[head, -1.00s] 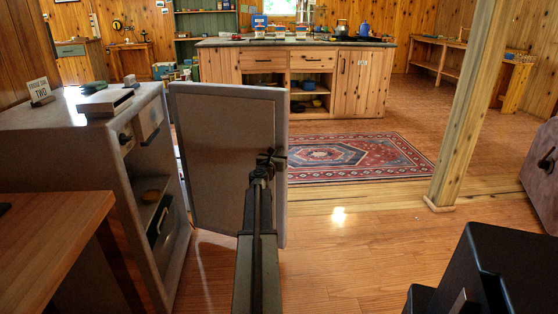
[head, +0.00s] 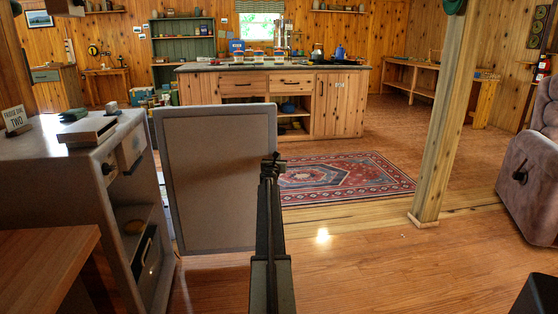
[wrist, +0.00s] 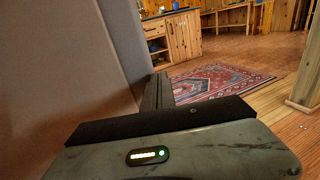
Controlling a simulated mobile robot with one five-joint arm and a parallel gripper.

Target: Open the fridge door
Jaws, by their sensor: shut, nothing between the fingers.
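The fridge (head: 90,165) is a grey cabinet at the left in the head view. Its door (head: 215,180) stands wide open, swung out to the right, with its inner panel facing me. Shelves and a drawer show inside the fridge. My gripper (head: 272,158) is at the door's right edge in the head view, shut and empty. I cannot tell whether it touches the door. In the wrist view the door (wrist: 55,75) fills the left side, and my gripper (wrist: 158,78) points along beside it.
A wooden table (head: 45,265) stands at the near left. A kitchen island (head: 340,105) stands beyond the door, with a patterned rug (head: 345,178) before it. A wooden post (head: 440,120) and an armchair (head: 528,175) are at the right. The floor between is clear.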

